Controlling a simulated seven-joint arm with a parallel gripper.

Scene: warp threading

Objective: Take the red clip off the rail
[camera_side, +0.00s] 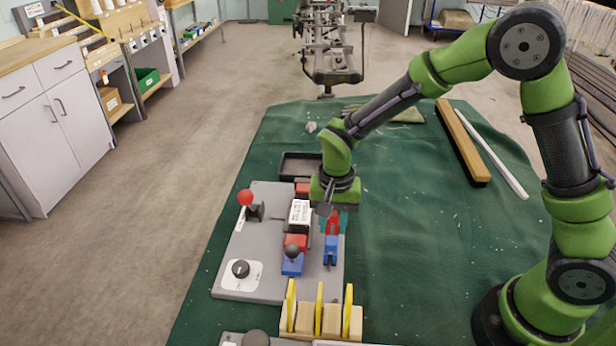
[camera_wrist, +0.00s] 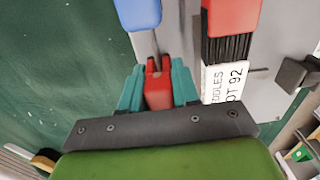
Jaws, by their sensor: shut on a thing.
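The red clip (camera_wrist: 157,92) sits between the teal fingers of my gripper (camera_wrist: 159,78) in the wrist view, with a finger close on each side. My gripper is shut on it. In the side view the red clip (camera_side: 333,226) shows below my gripper (camera_side: 332,219), over the right part of the grey board (camera_side: 262,212). A blue clip (camera_side: 330,251) is just in front of it, and its blue end also shows in the wrist view (camera_wrist: 140,12).
Left of my gripper is a labelled white block (camera_side: 300,212) with red and blue parts. A red-knobbed lever (camera_side: 246,198) and a black dial (camera_side: 240,269) are on the board. A wooden block with yellow uprights (camera_side: 319,310) stands in front. The green cloth to the right is mostly clear.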

